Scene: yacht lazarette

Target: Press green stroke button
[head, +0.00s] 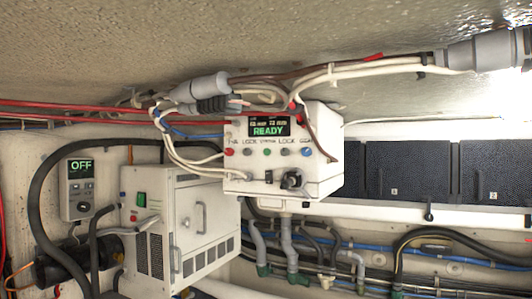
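A white control box (240,172) hangs in the middle of the head view, below a bundle of cables. Its dark display (268,127) reads READY in green, with small figures above that are hard to read. Below it runs a row of small round buttons under printed labels. The green button (266,153) is in the middle of the row, under a label that looks like STROKE. A red button (229,152) is at the left end and a blue button (306,152) at the right end. Nothing covers the green button. My gripper is not in view.
A black connector or knob (291,180) is low on the box front. Cables (190,158) loop past its left side. A white vented cabinet (205,230) and a small unit reading OFF (80,180) stand at left. Pipes and hoses (290,245) run below.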

